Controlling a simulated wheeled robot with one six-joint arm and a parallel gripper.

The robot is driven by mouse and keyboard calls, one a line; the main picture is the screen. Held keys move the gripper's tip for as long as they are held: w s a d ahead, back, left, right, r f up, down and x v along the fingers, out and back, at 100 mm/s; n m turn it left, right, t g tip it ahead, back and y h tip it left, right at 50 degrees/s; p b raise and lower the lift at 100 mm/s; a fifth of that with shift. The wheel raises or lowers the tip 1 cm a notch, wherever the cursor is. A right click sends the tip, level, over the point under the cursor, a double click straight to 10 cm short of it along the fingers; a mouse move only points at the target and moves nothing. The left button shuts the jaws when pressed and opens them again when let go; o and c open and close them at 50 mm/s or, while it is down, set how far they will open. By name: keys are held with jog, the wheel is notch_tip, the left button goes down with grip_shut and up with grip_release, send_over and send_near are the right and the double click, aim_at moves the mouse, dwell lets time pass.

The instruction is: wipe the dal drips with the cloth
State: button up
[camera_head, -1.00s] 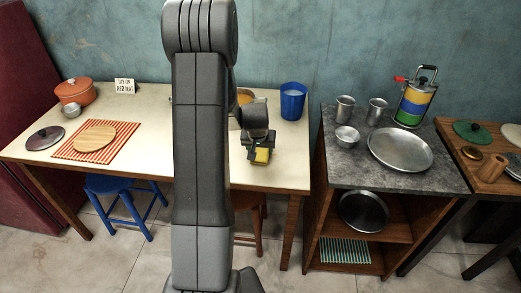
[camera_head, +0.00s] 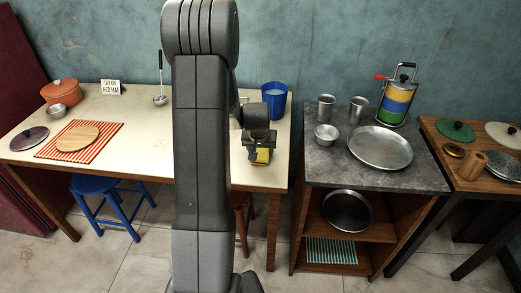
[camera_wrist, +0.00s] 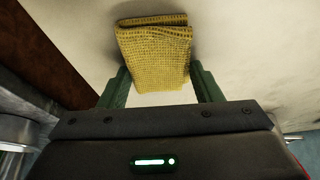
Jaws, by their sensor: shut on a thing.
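A folded yellow cloth (camera_wrist: 155,57) sits between the green fingers of my gripper (camera_wrist: 163,92) in the wrist view. The gripper is shut on it. In the head view the cloth (camera_head: 262,157) is low over the right part of the cream table (camera_head: 140,125), near its front edge; I cannot tell whether it touches the top. Faint brownish specks (camera_head: 158,143), perhaps dal drips, show on the table left of my arm. My arm hides the middle of the table.
A blue cup (camera_head: 274,100) stands behind the gripper. A ladle (camera_head: 160,98) is at the back. A round board (camera_head: 77,137) on a striped mat (camera_head: 108,136), a dark lid (camera_head: 30,138) and an orange pot (camera_head: 62,92) are at left. A grey counter (camera_head: 325,160) stands right.

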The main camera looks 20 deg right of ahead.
jog(key=shift+d+r+p, duration=0.1)
jog(key=shift+r+p, duration=2.1)
jog(key=shift+r, duration=1.85)
